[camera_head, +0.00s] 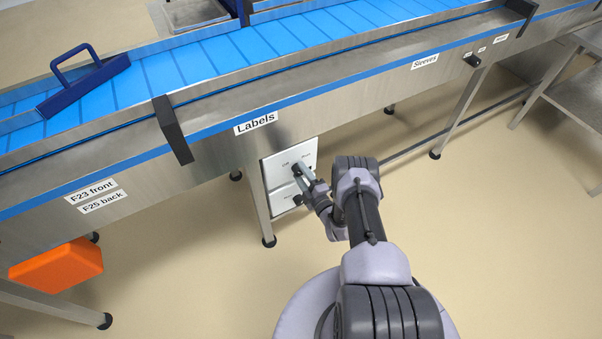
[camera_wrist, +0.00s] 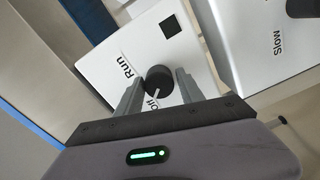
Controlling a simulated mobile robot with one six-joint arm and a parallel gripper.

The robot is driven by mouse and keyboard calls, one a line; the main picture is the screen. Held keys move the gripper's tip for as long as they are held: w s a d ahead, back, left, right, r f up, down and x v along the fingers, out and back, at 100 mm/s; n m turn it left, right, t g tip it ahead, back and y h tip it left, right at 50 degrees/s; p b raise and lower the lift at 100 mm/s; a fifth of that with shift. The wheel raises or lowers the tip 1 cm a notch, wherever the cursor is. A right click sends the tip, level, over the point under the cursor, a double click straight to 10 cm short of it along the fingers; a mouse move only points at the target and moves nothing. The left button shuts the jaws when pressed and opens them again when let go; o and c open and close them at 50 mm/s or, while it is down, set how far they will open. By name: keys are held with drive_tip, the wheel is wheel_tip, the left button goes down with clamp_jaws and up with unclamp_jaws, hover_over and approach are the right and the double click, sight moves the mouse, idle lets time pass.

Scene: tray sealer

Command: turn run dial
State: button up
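The run dial (camera_wrist: 158,79) is a round black knob on a white panel, with the words "Run" and "Off" printed beside it. Its white pointer line is turned toward "Off" in the wrist view. The panel (camera_head: 278,171) hangs below the conveyor in the head view, where my arm partly covers it. My gripper (camera_wrist: 160,77) is open, with one finger on each side of the dial. Small gaps seem to show between fingers and knob; I cannot tell whether the tips reach past its face. My gripper also shows at the panel in the head view (camera_head: 307,178).
A second white panel marked "Slow" (camera_wrist: 269,60) with a dark knob (camera_wrist: 302,8) stands close beside the first. The blue conveyor (camera_head: 230,58) runs above, and a metal leg (camera_head: 259,205) stands left of the panel. An orange box (camera_head: 57,265) is at lower left.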

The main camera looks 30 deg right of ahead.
drive_tip(key=shift+o, duration=0.9)
drive_tip(key=shift+s+r, duration=0.1)
drive_tip(key=shift+s, duration=0.05)
drive_tip(key=s+p, duration=0.5)
drive_tip(key=s, duration=1.2)
drive_tip(key=shift+d, duration=0.25)
